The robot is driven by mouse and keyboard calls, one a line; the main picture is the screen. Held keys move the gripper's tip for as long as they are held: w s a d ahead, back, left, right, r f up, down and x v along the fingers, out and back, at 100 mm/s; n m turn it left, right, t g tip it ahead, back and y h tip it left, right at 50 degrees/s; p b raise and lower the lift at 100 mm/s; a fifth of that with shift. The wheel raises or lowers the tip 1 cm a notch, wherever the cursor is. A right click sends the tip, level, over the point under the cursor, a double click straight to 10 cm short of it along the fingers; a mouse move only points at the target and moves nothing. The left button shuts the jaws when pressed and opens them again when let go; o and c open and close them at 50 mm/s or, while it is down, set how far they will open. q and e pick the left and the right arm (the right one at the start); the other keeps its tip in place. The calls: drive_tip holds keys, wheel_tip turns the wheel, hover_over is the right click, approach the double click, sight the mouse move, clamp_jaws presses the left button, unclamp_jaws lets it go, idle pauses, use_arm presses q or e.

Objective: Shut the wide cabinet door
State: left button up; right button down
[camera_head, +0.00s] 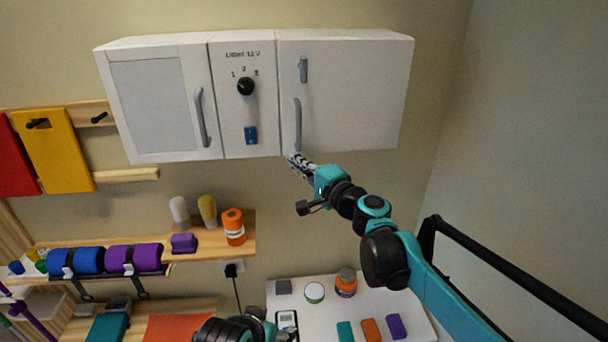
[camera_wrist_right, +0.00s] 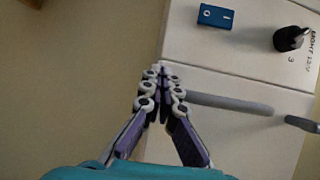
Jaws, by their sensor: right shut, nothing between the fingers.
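The white wall cabinet has a wide right door (camera_head: 358,95) that looks flush or nearly flush with the front; a small gap cannot be ruled out. Its long grey handle (camera_head: 298,125) is upright near the door's left edge, with a short grey handle (camera_head: 303,69) above it. My right gripper (camera_head: 291,158) is shut and empty at the door's lower left corner, just below the long handle. In the wrist view the closed fingertips (camera_wrist_right: 163,72) are beside the end of the long handle (camera_wrist_right: 230,103); contact is unclear. Part of my left arm (camera_head: 240,328) shows at the bottom edge.
The cabinet's middle panel holds a black knob (camera_head: 246,86) and a blue switch (camera_head: 251,134). The left door (camera_head: 153,105) has its own handle. A wooden shelf (camera_head: 215,241) with bottles is below, and a white table (camera_head: 400,300) with small items. The wall right of the cabinet is clear.

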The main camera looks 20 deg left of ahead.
use_arm(q)
drive_tip(key=shift+s+d, duration=0.1)
drive_tip(key=shift+s, duration=0.1)
use_arm(e)
drive_tip(key=shift+w+a+r, duration=0.15)
drive_tip(key=shift+w+a, duration=0.15)
drive_tip(key=shift+w, duration=0.2)
use_arm(q)
drive_tip(key=shift+f, duration=0.1)
